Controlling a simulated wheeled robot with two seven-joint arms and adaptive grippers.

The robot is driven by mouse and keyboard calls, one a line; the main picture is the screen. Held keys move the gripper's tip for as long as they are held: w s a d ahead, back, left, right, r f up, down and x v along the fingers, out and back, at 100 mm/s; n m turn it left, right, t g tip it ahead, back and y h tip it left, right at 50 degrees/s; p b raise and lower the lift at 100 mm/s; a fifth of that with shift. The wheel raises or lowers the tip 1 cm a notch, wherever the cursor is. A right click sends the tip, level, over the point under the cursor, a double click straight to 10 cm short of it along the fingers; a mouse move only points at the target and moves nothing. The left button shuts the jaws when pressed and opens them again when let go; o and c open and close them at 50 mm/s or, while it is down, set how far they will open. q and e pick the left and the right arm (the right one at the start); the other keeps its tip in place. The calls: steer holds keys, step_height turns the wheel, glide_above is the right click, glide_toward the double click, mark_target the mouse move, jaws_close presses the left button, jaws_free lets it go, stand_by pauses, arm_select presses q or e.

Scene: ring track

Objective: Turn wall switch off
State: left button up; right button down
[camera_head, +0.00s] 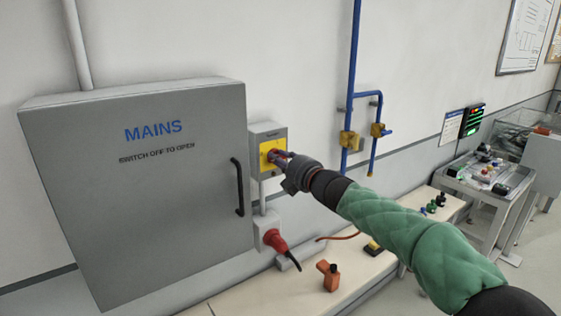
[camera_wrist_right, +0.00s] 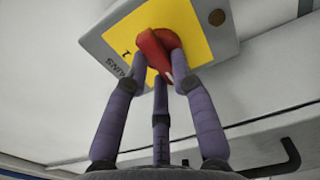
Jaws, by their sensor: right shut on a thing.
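The wall switch (camera_head: 281,134) is a small grey box with a yellow plate, just right of the large grey MAINS cabinet. In the right wrist view its yellow plate (camera_wrist_right: 192,30) carries a red rotary handle (camera_wrist_right: 152,50), and a "I" mark shows on the plate. My right gripper (camera_head: 277,157) is at the switch, and its purple fingers (camera_wrist_right: 160,75) are closed around the red handle. In the head view the gripper hides most of the handle. My left gripper is not in view.
The MAINS cabinet (camera_head: 130,215) has a black door handle (camera_head: 237,187). A red plug (camera_head: 274,241) sits in a socket below the switch. An orange object (camera_head: 329,274) stands on the bench (camera_head: 245,303). Blue pipes (camera_head: 351,95) with yellow valves run up the wall to the right.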

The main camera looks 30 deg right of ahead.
steer(key=shift+f, duration=0.1)
steer(key=c, duration=1)
jaws_free()
steer(key=shift+c, duration=0.2)
steer(key=s, duration=1.2)
steer(key=shift+d, duration=0.45)
